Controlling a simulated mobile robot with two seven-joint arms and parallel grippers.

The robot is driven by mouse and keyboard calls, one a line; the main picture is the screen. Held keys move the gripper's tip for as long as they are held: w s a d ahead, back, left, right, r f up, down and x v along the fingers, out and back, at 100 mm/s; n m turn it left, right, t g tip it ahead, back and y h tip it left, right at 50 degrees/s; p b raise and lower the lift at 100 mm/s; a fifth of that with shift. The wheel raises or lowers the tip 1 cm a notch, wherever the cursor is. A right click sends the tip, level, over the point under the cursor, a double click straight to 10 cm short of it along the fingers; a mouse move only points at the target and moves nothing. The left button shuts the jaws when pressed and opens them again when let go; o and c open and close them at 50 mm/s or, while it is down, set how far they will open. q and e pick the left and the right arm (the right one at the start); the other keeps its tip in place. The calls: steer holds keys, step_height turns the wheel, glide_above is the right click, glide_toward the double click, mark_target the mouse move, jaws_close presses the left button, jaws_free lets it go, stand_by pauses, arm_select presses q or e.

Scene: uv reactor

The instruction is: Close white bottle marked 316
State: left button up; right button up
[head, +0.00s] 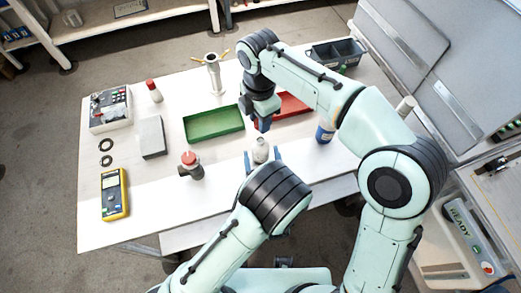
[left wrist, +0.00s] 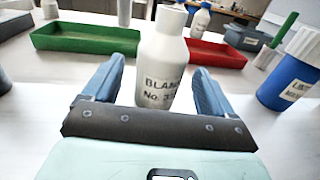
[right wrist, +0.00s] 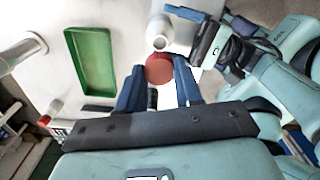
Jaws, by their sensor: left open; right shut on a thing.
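The white bottle (head: 261,151) stands upright on the table with its neck bare. In the left wrist view the bottle (left wrist: 163,70) has a label reading "BLAN.." and "No. 3..", the rest cut off. My left gripper (head: 263,158) is open, its fingers on either side of the bottle with visible gaps. My right gripper (right wrist: 158,75) is shut on a round red cap (right wrist: 159,68) between its fingertips. In the right wrist view the cap appears just below the bottle's open mouth; the exact height gap is unclear. In the head view the fingers hide the cap.
A green tray (head: 190,135) and a red tray (head: 294,104) lie behind the bottle. A blue bottle (head: 325,133) stands to its right. A dark object with a red top (head: 189,158) stands to its left. A yellow meter (head: 114,195) lies farther left. The table front is clear.

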arm_select(q)
steer(key=shift+w+a, duration=0.2)
steer(key=shift+w, duration=1.1)
steer(key=c, duration=1.5)
arm_select(e)
glide_above(260, 140)
steer(key=shift+f, duration=2.5)
steer(key=shift+f, duration=0.15)
steer(key=shift+f, duration=0.75)
steer(key=shift+f, duration=0.6)
